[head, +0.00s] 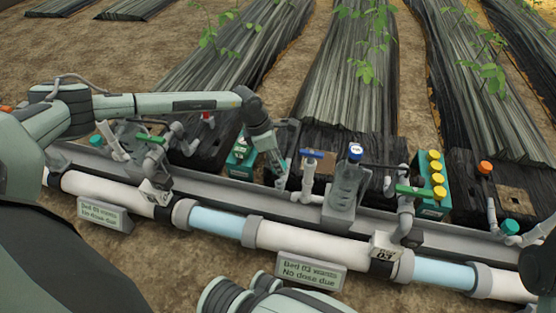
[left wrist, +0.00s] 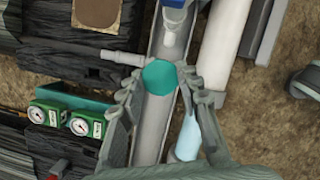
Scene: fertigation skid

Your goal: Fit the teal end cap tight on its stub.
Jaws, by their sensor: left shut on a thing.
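The teal end cap (left wrist: 159,76) sits between the fingertips of my left gripper (left wrist: 158,88) in the left wrist view, and the gripper is shut on it. In the head view my left gripper (head: 277,172) points down at the grey channel, left of the white standpipe (head: 308,180) with the blue handle (head: 312,154); the cap is hidden there. A thin grey pipe (left wrist: 112,55) ends close to the cap in the left wrist view. I cannot tell whether the cap touches a stub. My right gripper does not show.
A teal tray with green gauges (left wrist: 85,123) lies beside the gripper. A grey stand (head: 346,185) with a blue-topped item is to the right, then a green tray of yellow caps (head: 434,175). Other teal caps show at far left (head: 97,140) and right (head: 510,227). A thick pipe (head: 290,237) runs in front.

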